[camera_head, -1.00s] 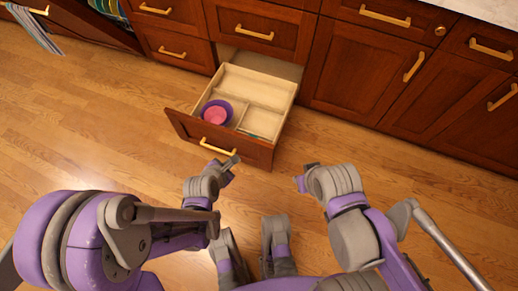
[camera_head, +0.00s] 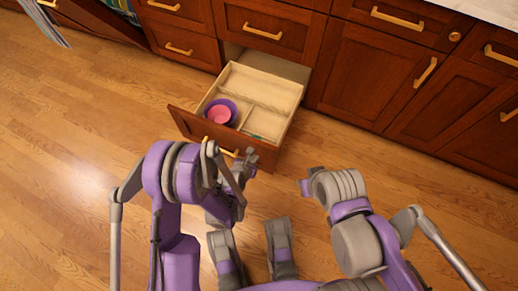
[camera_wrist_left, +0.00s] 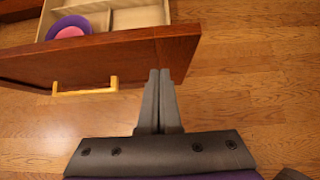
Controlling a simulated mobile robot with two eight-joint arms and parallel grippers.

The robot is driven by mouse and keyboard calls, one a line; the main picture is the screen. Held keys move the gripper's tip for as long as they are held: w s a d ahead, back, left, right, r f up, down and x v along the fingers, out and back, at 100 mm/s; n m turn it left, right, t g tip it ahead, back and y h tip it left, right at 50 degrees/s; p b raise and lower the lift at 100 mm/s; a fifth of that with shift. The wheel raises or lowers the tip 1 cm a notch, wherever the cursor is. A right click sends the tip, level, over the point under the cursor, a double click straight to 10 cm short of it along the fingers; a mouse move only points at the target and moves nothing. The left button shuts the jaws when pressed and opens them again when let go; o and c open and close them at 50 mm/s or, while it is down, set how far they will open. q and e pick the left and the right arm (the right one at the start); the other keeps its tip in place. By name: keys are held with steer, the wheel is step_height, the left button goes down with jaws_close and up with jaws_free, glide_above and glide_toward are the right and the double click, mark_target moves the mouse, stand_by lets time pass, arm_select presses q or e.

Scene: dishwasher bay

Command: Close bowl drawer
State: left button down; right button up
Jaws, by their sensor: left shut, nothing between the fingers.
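The bowl drawer (camera_head: 184,121) is pulled out from the lower cabinets, with a dark wood front, a pale divided inside and a yellow handle. A purple bowl and a pink bowl (camera_head: 219,115) sit in its left front compartment. My left gripper (camera_head: 250,158) is shut and empty at the right part of the drawer front. In the left wrist view its fingertips (camera_wrist_left: 159,72) overlap the lower right of the front (camera_wrist_left: 120,55), right of the handle (camera_wrist_left: 86,88); whether they touch cannot be told. My right gripper (camera_head: 306,180) is over the floor, right of the drawer, its jaws unclear.
Closed cabinets and drawers with yellow handles (camera_head: 398,18) line the back. An open dishwasher door (camera_head: 95,25) and a striped towel (camera_head: 45,22) are at the upper left. The wooden floor (camera_head: 60,130) around the drawer is clear.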

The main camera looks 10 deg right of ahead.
mark_target(261, 147)
arm_select(q)
steer(key=w+d, duration=0.1)
steer(key=w+d+p, duration=0.1)
steer(key=shift+w+f, duration=0.1)
steer(key=shift+w, duration=0.2)
steer(key=shift+w+d, duration=0.25)
steer(key=shift+w, duration=0.1)
steer(key=shift+w, duration=0.15)
